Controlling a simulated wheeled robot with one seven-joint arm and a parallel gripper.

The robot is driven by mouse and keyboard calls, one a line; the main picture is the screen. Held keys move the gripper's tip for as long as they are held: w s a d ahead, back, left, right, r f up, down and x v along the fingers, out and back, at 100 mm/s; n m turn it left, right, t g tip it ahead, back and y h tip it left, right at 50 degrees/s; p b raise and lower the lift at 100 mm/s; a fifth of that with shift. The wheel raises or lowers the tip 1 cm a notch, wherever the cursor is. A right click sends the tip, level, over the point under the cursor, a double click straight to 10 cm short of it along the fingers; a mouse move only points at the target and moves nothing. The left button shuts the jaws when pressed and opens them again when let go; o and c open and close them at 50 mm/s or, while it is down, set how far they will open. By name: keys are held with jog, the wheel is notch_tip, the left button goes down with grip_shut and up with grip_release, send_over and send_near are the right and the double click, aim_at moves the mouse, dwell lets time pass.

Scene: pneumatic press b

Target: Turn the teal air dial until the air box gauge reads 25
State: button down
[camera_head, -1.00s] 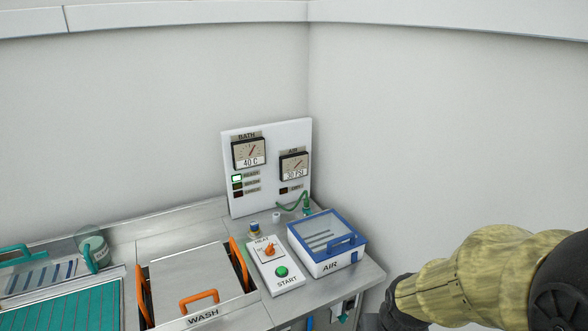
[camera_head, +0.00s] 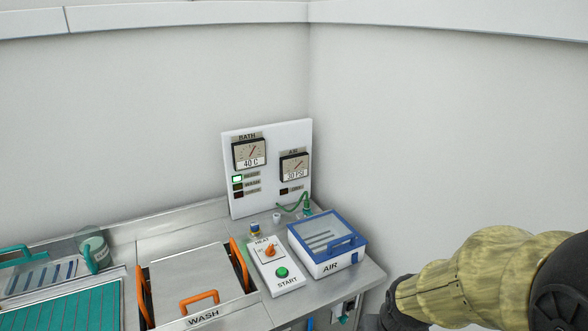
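The air gauge (camera_head: 294,166) is on the white upright panel, under an AIR label, and its display reads 30 PSI. The air box (camera_head: 330,243) is a blue and white case with a clear lid, shut, at the right end of the bench. A small teal part (camera_head: 343,320), which looks like the air dial, shows on the bench front below the air box at the bottom edge. It is too small and cut off to read its setting. My arm (camera_head: 470,277) comes in from the right and runs down out of the picture. My gripper is not in view.
The bath gauge (camera_head: 249,153) reads 40 C. A heat panel (camera_head: 275,267) with an orange knob and green START button is left of the air box. The wash basin (camera_head: 186,280) has orange handles. Walls stand behind and to the right.

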dwell(0.7)
jog(key=c, duration=1.4)
grip_release()
jog(key=shift+w, duration=0.1)
